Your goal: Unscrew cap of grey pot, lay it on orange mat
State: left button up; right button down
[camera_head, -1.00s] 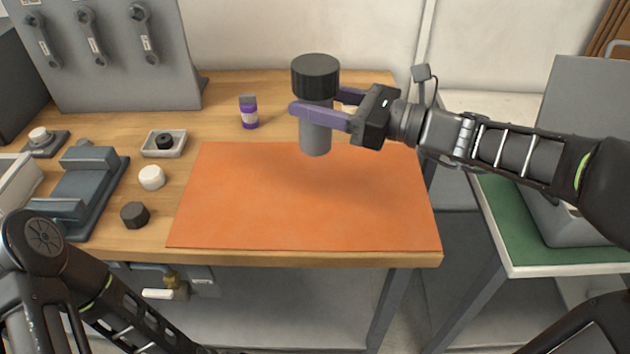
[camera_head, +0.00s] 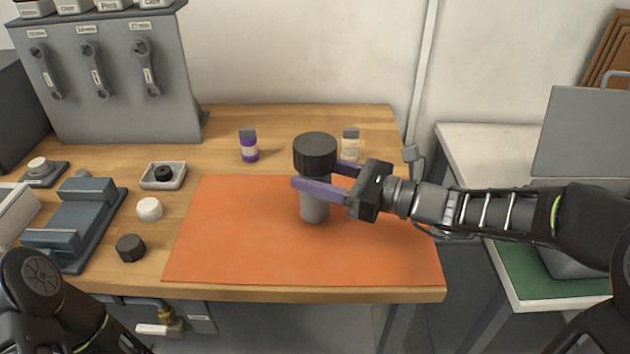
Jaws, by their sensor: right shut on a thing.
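The grey pot (camera_head: 315,211) is upright over the orange mat (camera_head: 230,245), with its wide black ribbed cap (camera_head: 315,153) on top. My right gripper (camera_head: 320,180) comes in from the right and is shut on the pot's body below the cap. I cannot tell whether the pot's base touches the mat. My left arm shows at the lower left, but its gripper is out of view.
A purple-labelled bottle (camera_head: 249,146) and a pale-labelled bottle (camera_head: 350,145) stand behind the mat. Left of it are a white cap (camera_head: 149,209), a dark cap (camera_head: 131,248), a small tray (camera_head: 163,176) and a grey fixture (camera_head: 77,220). The mat's front and left are clear.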

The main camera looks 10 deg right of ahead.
jog(key=shift+f, duration=0.75)
jog(key=shift+f, duration=0.2)
jog(key=c, duration=0.6)
grip_release()
jog(key=shift+r, duration=0.15)
jog(key=shift+d, duration=0.1)
jog(key=v, duration=1.2)
